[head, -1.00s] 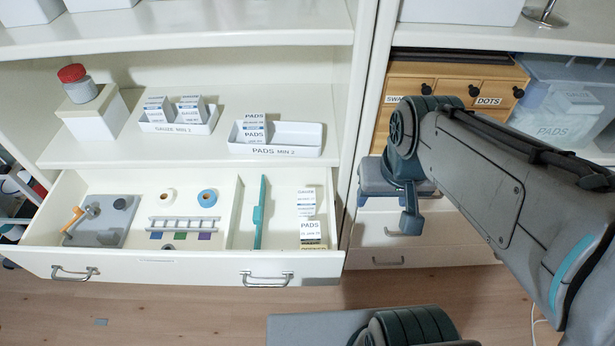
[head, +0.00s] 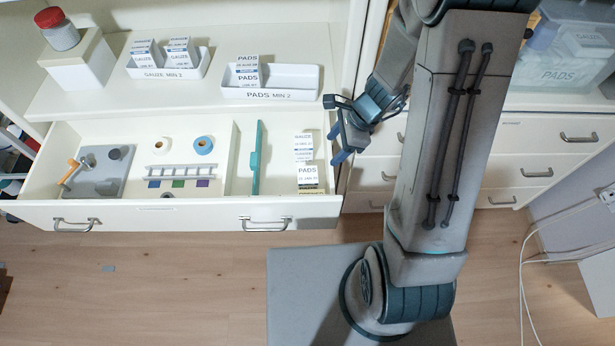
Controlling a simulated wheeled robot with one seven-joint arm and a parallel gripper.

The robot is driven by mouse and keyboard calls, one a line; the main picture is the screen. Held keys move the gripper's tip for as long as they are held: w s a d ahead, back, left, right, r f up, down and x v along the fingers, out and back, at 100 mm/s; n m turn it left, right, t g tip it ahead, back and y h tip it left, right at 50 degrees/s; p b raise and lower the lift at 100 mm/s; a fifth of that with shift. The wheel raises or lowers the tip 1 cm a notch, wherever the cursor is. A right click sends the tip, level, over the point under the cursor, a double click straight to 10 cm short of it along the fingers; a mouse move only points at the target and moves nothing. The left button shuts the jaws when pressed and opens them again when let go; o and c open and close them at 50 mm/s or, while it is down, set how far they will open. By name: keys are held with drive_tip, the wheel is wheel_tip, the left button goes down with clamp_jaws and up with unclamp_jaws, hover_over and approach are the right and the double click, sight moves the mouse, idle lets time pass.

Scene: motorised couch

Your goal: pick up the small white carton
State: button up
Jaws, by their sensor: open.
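Several small white cartons are in view in the head view, and I cannot tell which one is meant. In the open drawer's right compartment lie a white carton (head: 303,147) and, nearer the front, a carton marked PADS (head: 308,177). Another PADS carton (head: 246,72) stands in the left part of the PADS MIN 2 tray (head: 292,91) on the shelf. Gauze cartons (head: 145,52) stand in the GAUZE MIN 2 tray (head: 168,73). My gripper (head: 338,145) is open and empty, by the drawer's right side, just right of the drawer cartons and apart from them.
The open drawer (head: 170,215) also holds a teal strip (head: 257,158), tape rolls (head: 203,145), a small white rack (head: 181,172) and a grey board (head: 98,172). A red-lidded jar (head: 58,30) stands on a white box (head: 78,60). A cabinet upright (head: 362,75) stands behind my gripper.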

drive_tip(key=f, duration=0.1)
drive_tip(key=b, duration=0.2)
approach(309, 174)
wheel_tip(309, 174, down, 3)
drive_tip(key=shift+m, duration=0.3)
drive_tip(key=b+x, duration=0.1)
drive_tip(key=x, duration=0.2)
drive_tip(key=a+x, duration=0.1)
drive_tip(key=x, duration=0.2)
drive_tip(key=shift+r+b, duration=0.15)
drive_tip(key=shift+b, duration=0.25)
drive_tip(key=c, duration=0.9)
drive_tip(key=shift+r, duration=0.1)
